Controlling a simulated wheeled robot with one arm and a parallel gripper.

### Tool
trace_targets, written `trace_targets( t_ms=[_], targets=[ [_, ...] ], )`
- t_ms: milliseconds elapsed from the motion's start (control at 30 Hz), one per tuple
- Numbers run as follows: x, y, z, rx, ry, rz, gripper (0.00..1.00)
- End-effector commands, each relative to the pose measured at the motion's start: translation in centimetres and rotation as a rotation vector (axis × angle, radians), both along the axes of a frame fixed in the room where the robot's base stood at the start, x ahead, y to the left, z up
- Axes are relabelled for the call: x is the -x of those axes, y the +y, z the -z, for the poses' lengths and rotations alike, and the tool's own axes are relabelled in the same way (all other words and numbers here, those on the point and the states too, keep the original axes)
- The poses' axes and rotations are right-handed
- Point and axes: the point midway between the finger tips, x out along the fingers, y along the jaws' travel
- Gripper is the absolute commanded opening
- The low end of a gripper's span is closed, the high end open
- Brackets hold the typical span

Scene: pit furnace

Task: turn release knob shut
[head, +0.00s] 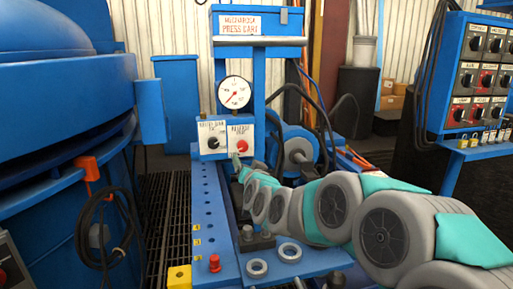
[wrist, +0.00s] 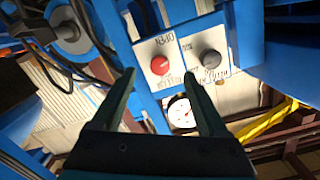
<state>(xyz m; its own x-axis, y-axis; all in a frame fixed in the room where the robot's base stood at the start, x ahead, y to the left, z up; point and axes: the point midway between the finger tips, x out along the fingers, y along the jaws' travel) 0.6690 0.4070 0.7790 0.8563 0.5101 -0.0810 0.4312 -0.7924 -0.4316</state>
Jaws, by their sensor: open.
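A red knob (head: 242,146) sits on the right white plate of the press cart, and its label is too blurred to read surely; I take it as the release knob. The red knob (wrist: 160,66) also shows in the wrist view, where the plate appears upside down with lettering like OPEN. My gripper (wrist: 161,74) is open, its two dark fingers apart on either side of the red knob in the picture. I cannot tell whether they touch it. In the head view my gripper (head: 237,160) is small, just below the red knob and partly hidden by my arm.
A black knob (head: 213,143) on the left plate is close beside the red one. A round gauge (head: 234,92) stands above. A blue control panel (head: 480,75) is at right.

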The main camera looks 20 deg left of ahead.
Motion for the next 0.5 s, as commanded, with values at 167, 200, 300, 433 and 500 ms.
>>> trace_targets(
  t_ms=[167,200,300,433,500],
  targets=[
    [-0.8,1.6,-0.8,-0.048,-0.056,0.025,0.77],
    [-0.9,1.6,-0.8,-0.053,-0.06,0.027,0.77],
    [-1.2,1.8,-1.0,-0.056,-0.063,0.029,0.77],
    [-2.0,2.1,-1.1,-0.056,-0.063,0.029,0.77],
    [-2.6,2.4,-1.2,-0.058,-0.065,0.03,0.77]
  ],
)
